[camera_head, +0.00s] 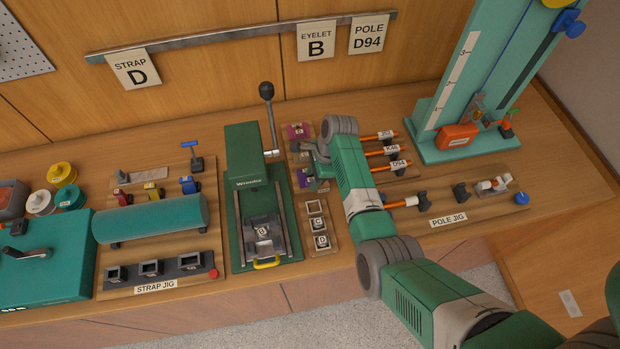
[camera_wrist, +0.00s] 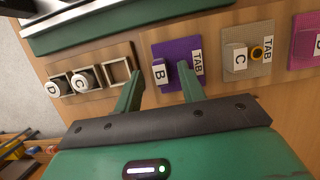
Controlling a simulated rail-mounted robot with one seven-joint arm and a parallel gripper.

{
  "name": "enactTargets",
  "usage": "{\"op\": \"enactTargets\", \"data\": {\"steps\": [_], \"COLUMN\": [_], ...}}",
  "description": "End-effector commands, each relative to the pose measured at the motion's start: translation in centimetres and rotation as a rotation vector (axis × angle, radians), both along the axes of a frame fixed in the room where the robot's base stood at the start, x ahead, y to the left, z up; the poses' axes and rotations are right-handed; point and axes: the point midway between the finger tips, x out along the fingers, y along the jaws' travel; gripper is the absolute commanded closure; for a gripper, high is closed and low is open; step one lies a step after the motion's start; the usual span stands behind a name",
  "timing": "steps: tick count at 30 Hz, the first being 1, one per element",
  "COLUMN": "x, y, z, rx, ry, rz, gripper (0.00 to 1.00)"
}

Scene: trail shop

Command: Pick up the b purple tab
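The purple B tab (camera_wrist: 180,50) lies on the wooden board in the wrist view, with white "B" and "TAB" labels and a raised purple block. My gripper (camera_wrist: 160,67) is open there, its two green fingers apart on either side of the raised block's labelled part, with nothing visibly held. I cannot tell whether the fingers touch the tab. In the head view, purple edges of the tab (camera_head: 304,178) show beneath my arm, which hides much of it.
Beside the B tab are a grey C tab (camera_wrist: 247,52) and a pink tab (camera_wrist: 307,40). On the other side are square holders (camera_wrist: 118,72), two with round C and D pieces. A green press (camera_head: 245,150) stands left of my arm; orange poles (camera_head: 385,152) lie right.

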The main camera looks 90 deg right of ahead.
Motion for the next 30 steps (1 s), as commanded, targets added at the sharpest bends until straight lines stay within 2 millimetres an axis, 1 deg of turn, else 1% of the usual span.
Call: {"op": "enactTargets", "data": {"steps": [2, 7, 8, 9, 13, 14, 23, 26, 30], "x": [0.1, 0.1, 0.1, 0.1, 0.1, 0.1, 0.1, 0.1, 0.2], "y": [0.0, 0.0, 0.0, 0.0, 0.0, 0.0, 0.0, -0.1, -0.1], "z": [-0.4, -0.3, -0.3, -0.3, -0.3, -0.3, -0.2, 0.4, 2.1], "rx": [0.0, -0.001, -0.001, -0.001, -0.001, -0.001, -0.002, -0.003, -0.004], "ry": [0.0, 0.0, 0.0, 0.0, 0.0, 0.0, 0.0, -0.001, -0.001], "rz": [0.0, 0.0, 0.001, 0.001, 0.001, 0.001, 0.0, 0.0, 0.001], "gripper": [0.6, 0.6, 0.64, 0.72, 0.97, 1.0, 1.0, 1.0, 1.0]}}
